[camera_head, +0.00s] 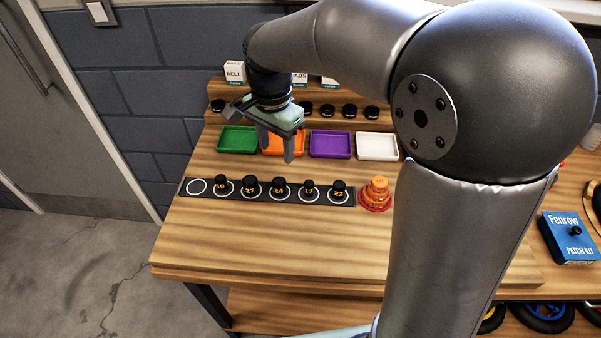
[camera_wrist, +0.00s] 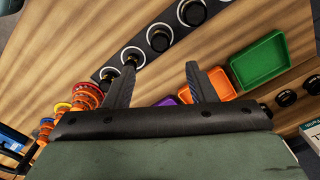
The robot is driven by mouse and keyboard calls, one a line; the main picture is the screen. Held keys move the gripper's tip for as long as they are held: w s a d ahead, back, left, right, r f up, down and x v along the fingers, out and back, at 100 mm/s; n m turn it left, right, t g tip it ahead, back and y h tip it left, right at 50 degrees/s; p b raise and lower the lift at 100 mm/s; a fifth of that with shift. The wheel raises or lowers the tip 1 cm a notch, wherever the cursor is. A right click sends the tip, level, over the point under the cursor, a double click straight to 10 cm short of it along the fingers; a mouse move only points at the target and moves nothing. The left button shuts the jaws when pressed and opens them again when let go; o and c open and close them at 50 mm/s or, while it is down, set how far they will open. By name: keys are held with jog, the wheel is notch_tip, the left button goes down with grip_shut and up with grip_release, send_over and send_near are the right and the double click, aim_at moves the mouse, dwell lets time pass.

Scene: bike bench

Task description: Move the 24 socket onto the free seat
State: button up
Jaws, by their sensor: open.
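The 24 socket (camera_head: 280,185) is a black cylinder with a yellow number, standing upright on a ringed seat of the dark strip (camera_head: 353,199). It is in the middle of a row of several sockets. The free seat (camera_head: 197,186) is the empty white ring at the strip's left end. My gripper (camera_head: 276,147) is open and empty, above the bench behind the strip, near the trays. In the wrist view, its fingers (camera_wrist: 160,68) are apart with black sockets beyond them; their numbers are not readable there.
Green (camera_head: 238,138), orange (camera_head: 283,143), purple (camera_head: 330,144) and white (camera_head: 377,147) trays stand behind the strip. An orange stacked cone (camera_head: 375,192) stands at its right end. Black round parts line the back shelf. The bench in front of the strip is clear.

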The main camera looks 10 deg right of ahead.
jog(key=s+d+f+n, duration=0.2)
jog(key=s+d+n, duration=0.2)
jog(key=s, duration=0.5)
jog(key=s+d+f+n, duration=0.3)
jog(key=s+d+n, duration=0.2)
jog(key=s+d, duration=0.3)
jog(key=shift+s+d+f, duration=0.15)
jog(key=shift+s+f, duration=0.15)
jog(key=shift+s, duration=0.85)
